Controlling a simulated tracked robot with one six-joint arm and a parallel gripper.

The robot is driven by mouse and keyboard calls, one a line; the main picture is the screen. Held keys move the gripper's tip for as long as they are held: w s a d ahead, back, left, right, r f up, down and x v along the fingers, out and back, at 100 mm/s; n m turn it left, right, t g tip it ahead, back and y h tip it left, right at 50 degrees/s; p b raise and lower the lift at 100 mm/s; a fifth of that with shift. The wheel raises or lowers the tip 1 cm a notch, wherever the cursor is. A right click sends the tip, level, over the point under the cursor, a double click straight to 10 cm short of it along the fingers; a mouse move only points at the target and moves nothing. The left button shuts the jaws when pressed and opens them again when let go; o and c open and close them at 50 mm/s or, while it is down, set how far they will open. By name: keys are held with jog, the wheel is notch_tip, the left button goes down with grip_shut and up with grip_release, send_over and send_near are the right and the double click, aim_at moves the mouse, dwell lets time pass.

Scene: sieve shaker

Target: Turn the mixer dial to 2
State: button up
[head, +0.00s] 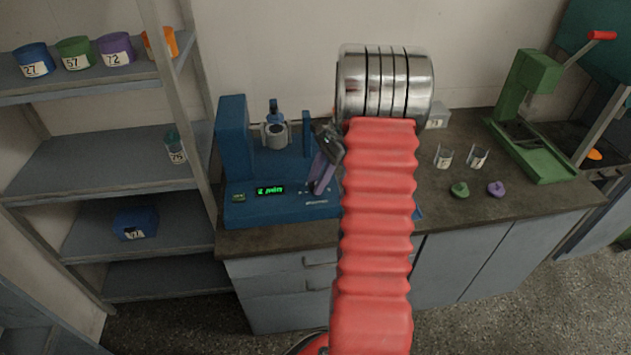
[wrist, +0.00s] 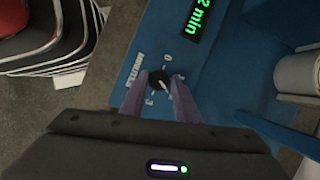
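The mixer is a blue machine (head: 236,140) on the dark counter, with a green lit display (head: 270,190). In the wrist view the display (wrist: 201,17) shows a "2 min" reading. The black mixer dial (wrist: 158,82) has a light pointer mark and small printed marks around it; a 0 shows above it. My gripper (wrist: 157,80) has its two purple fingers apart on either side of the dial, with small gaps visible. In the head view my gripper (head: 317,188) is low over the panel, and the dial is hidden there.
A green press (head: 535,110) and two small glasses (head: 443,156) are to the right. A metal cup (head: 275,134) sits on the mixer. Shelves with numbered pots (head: 75,53) stand at left.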

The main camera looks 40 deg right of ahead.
jog(key=o, duration=0.4)
jog(key=shift+o, duration=0.2)
jog(key=v, duration=1.3)
jog(key=shift+d+r, duration=0.2)
jog(key=shift+r, duration=0.15)
